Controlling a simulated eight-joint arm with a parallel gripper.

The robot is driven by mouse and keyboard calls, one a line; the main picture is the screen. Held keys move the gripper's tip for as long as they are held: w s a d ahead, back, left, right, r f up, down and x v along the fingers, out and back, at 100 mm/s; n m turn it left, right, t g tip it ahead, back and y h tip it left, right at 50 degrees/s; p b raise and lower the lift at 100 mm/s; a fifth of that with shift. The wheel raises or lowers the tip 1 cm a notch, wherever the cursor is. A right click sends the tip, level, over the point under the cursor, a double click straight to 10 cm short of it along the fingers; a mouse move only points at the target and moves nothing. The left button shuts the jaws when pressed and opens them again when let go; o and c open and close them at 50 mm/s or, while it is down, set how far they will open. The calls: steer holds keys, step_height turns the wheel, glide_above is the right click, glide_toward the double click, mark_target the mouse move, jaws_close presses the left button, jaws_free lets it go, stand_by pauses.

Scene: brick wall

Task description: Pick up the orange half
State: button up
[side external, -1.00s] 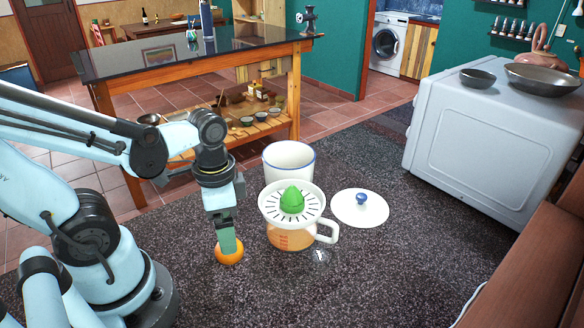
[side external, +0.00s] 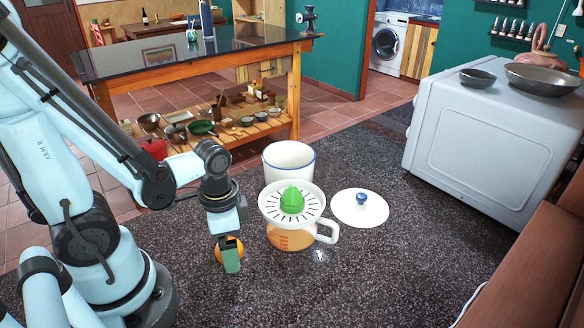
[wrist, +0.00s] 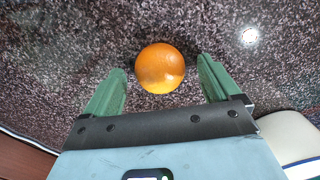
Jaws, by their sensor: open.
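The orange half (side external: 222,243) lies on the dark speckled counter, its rounded orange peel showing. In the wrist view the orange half (wrist: 160,68) sits between and just beyond the two green fingers, with gaps on both sides. My gripper (side external: 231,262) is open and low at the orange half, and one finger hides part of it in the side view. In the wrist view my gripper (wrist: 162,78) holds nothing. The cut face of the orange half cannot be seen.
A juicer with a green reamer (side external: 292,200) and an orange-filled jug stands right of my gripper. Behind it is a white pot (side external: 288,158). A white lid with a blue knob (side external: 360,207) lies to the right. The counter in front is clear.

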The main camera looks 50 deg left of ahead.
steer(key=shift+f, duration=0.15)
steer(key=c, duration=1.3)
steer(key=shift+o, duration=0.2)
